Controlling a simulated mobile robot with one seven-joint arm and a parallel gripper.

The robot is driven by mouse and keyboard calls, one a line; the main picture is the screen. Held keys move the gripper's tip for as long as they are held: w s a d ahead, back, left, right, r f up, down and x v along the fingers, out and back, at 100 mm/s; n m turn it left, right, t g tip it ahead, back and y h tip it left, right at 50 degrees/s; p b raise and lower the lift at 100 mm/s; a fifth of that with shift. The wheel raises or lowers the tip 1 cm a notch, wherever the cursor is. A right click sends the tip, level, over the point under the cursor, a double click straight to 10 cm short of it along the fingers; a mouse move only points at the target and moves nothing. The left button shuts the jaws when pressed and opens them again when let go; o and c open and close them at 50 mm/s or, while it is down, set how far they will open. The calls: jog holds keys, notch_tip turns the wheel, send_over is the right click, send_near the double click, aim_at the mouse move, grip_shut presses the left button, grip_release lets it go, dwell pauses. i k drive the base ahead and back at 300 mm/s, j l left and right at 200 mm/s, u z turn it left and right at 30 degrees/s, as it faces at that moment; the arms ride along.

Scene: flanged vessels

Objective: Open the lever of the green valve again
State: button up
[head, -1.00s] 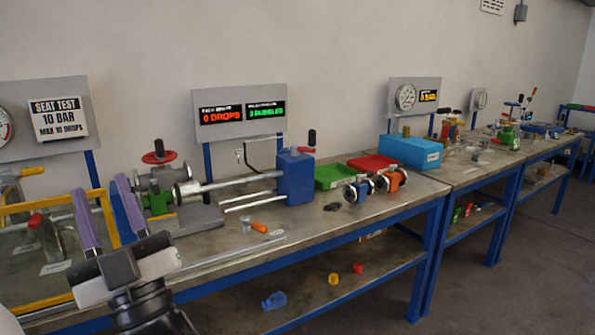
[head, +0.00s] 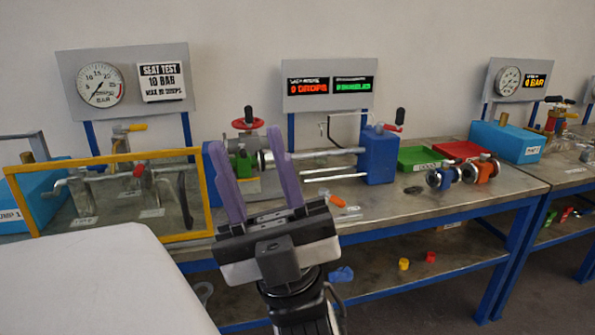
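A green valve-like body (head: 242,164) sits in the bench fixture, under a red handwheel (head: 247,123) with a black upright knob. It shows between my fingers in the picture, and its lever cannot be made out. My gripper (head: 249,139) has two long purple fingers pointing up, spread apart with nothing between them. It appears in front of the bench, nearer to me than the green body, and no contact shows.
A yellow-framed clear guard (head: 110,165) stands at left, with pipework behind it. A blue block (head: 377,155), green tray (head: 419,158), red tray (head: 460,150) and blue (head: 440,178) and orange (head: 482,169) flanged valves lie right. A pale surface (head: 90,280) fills the lower left.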

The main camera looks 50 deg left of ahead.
aim_at(243, 152)
jog(key=u, duration=2.45)
